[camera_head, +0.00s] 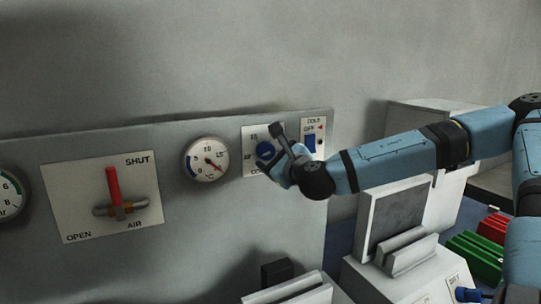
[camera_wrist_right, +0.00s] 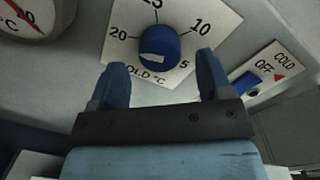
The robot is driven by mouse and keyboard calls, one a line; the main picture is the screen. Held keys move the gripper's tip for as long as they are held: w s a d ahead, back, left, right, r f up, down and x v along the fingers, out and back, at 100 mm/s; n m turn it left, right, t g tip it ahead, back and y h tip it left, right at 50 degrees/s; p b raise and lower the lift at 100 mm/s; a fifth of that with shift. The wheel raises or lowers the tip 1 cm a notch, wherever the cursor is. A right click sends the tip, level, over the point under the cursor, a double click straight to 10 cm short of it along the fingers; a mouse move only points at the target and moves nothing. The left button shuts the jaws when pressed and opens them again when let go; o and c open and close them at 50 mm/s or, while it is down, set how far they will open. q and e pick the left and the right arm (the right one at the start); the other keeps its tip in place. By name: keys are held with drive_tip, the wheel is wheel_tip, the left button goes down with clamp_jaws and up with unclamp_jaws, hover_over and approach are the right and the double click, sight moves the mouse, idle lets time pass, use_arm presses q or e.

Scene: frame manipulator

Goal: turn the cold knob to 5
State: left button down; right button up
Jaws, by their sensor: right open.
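The cold knob (camera_head: 265,150) is a round blue knob on a white dial plate on the grey panel. In the right wrist view the knob (camera_wrist_right: 158,45) has a white mark on its lower face, near the "COLD °C" lettering. Around it I read 20 at left, 15 at top, 10 at upper right and 5 at lower right. My right gripper (camera_wrist_right: 160,65) is open, with its two blue fingers spread below and to either side of the knob. In the head view the right gripper (camera_head: 279,168) partly covers the dial plate. My left gripper is not in view.
A COLD/OFF plate with a blue switch (camera_head: 310,143) is right of the knob. A °C gauge (camera_head: 206,159) and a red lever (camera_head: 113,186) are to its left. White stands (camera_head: 400,262) and green blocks (camera_head: 472,255) lie below my right arm.

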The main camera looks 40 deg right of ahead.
drive_tip(key=shift+w+d, duration=0.15)
drive_tip(key=shift+w, duration=0.55)
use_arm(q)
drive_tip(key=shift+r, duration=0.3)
use_arm(e)
drive_tip(key=shift+w, duration=0.25)
